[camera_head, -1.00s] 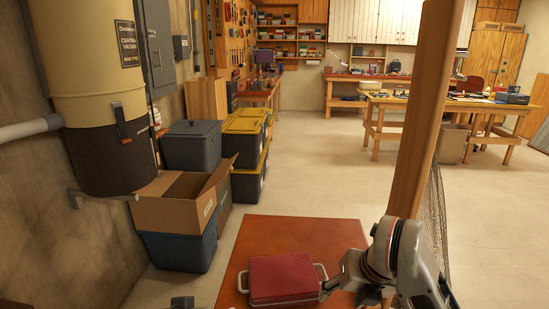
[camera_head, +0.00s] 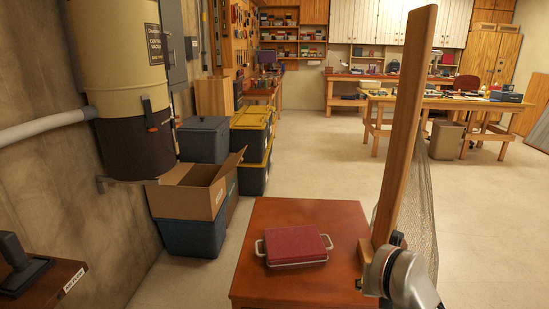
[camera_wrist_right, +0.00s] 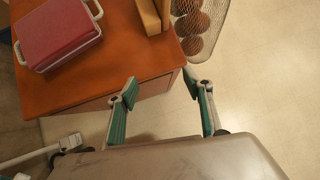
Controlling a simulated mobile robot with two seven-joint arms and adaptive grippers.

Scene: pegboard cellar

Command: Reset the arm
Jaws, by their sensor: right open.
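A red case (camera_head: 295,246) with pale handles at its sides lies flat on a reddish-brown table (camera_head: 258,220). My right arm enters the head view at the lower right; its gripper there is mostly hidden or too small to read. In the right wrist view my right gripper (camera_wrist_right: 165,98) is open and empty, its green-padded fingers apart beside the table's edge over the floor. The case (camera_wrist_right: 58,32) shows at upper left there, apart from the fingers. My left gripper is not in view.
A wooden post (camera_head: 407,130) with a net (camera_head: 422,205) stands by the table's right side; brown balls (camera_wrist_right: 192,22) lie in the net. An open cardboard box (camera_head: 190,192) stands left. A dark object (camera_head: 18,268) sits on another surface at lower left. Floor beyond the table is clear.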

